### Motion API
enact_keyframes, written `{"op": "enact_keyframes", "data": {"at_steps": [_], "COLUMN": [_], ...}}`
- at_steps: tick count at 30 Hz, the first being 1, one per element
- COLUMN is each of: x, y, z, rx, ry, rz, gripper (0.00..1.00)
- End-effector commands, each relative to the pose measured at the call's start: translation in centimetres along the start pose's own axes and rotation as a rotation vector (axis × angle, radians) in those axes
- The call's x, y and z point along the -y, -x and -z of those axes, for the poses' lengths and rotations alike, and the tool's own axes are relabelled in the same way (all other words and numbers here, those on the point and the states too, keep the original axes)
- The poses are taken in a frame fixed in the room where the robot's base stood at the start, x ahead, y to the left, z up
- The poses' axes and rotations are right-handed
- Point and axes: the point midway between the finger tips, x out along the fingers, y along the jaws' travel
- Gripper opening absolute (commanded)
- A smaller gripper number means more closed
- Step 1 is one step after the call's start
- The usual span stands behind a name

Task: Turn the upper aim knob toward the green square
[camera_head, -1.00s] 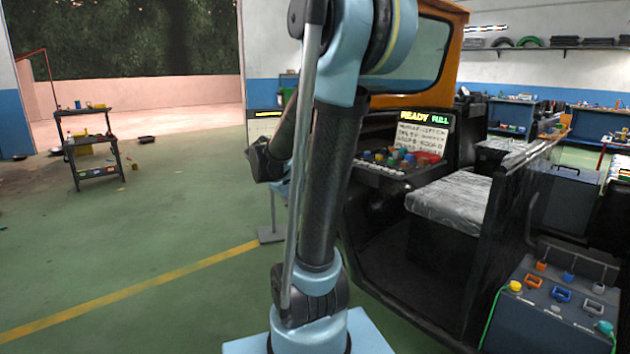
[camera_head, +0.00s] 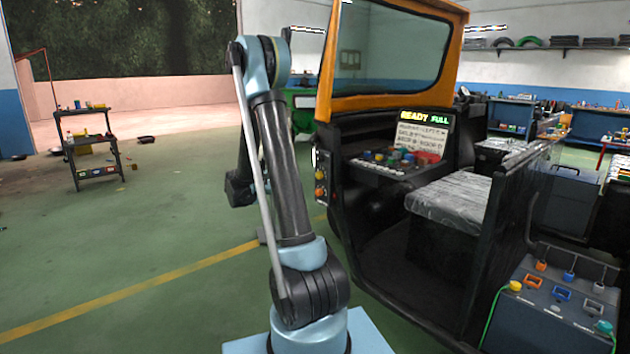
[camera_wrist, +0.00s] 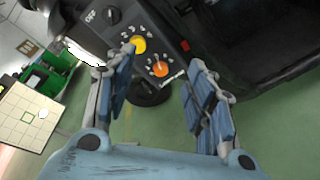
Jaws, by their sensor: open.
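Two aim knobs sit on a dark panel (camera_head: 321,180) on the vehicle's near corner. The upper, yellow knob (camera_wrist: 138,45) has small pale marks around it; it also shows in the head view (camera_head: 320,175). The lower, orange knob (camera_wrist: 160,69) is just beside it. My gripper (camera_wrist: 161,60) is open, its blue-padded fingers spread in front of the panel. The yellow knob appears near the left fingertip; the orange knob appears between the fingers. I cannot tell whether anything touches.
A black switch marked OFF (camera_wrist: 112,14) sits beyond the yellow knob. The vehicle's dashboard (camera_head: 390,165) with coloured controls and a lit screen (camera_head: 422,130) is to the right. A grey control box (camera_head: 550,310) stands at front right. Open green floor (camera_head: 130,245) lies to the left.

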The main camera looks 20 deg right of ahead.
Motion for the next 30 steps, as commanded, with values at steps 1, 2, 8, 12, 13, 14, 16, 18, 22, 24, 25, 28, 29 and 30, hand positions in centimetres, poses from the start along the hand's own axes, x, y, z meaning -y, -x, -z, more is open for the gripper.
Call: {"op": "enact_keyframes", "data": {"at_steps": [1,2,8,12,13,14,16,18,22,24,25,28,29,30], "x": [-0.2,-0.3,-0.8,-0.8,-0.8,-0.8,-0.8,-0.9,-1.2,-1.4,-1.5,-1.8,-1.9,-2.0], "y": [-0.2,-0.2,-0.4,-0.4,-0.4,-0.4,-0.6,-1.1,-2.8,-3.9,-4.4,-6.2,-6.7,-7.4], "z": [1.2,1.7,4.4,5.3,5.5,5.5,5.6,5.6,5.3,5.1,5.1,4.8,4.8,4.7], "rx": [0.020,0.032,0.101,0.128,0.132,0.135,0.139,0.140,0.141,0.141,0.141,0.141,0.141,0.141], "ry": [0.024,0.037,0.114,0.143,0.146,0.148,0.152,0.153,0.152,0.152,0.152,0.152,0.152,0.152], "rz": [-0.027,-0.042,-0.124,-0.154,-0.158,-0.161,-0.164,-0.165,-0.163,-0.163,-0.163,-0.162,-0.163,-0.162], "gripper": [0.49,0.49,0.49,0.49,0.49,0.49,0.49,0.49,0.49,0.49,0.49,0.49,0.49,0.49]}}
